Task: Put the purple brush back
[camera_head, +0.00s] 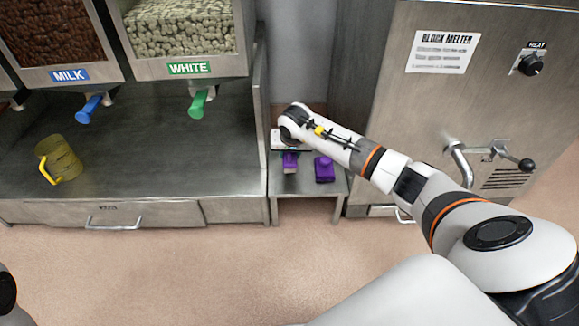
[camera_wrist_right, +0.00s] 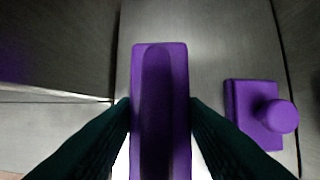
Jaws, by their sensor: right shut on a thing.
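The purple brush (camera_head: 290,158) is under my right gripper (camera_head: 288,150), over the small steel side table in the head view. In the right wrist view the brush (camera_wrist_right: 160,70) is a long purple block with a rounded raised handle. The dark fingers of my right gripper (camera_wrist_right: 160,112) are shut on its two sides. Pale patches show beside its near end. I cannot tell whether the brush touches the table. My left gripper is out of view; only a bit of my left arm shows at the lower left edge.
A second purple piece with a round knob (camera_head: 324,168) sits right of the brush on the side table (camera_head: 306,208); the knobbed piece also shows in the wrist view (camera_wrist_right: 262,112). The block melter (camera_head: 480,110) stands right. A yellow jug (camera_head: 62,160) stands left, under dispensers.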

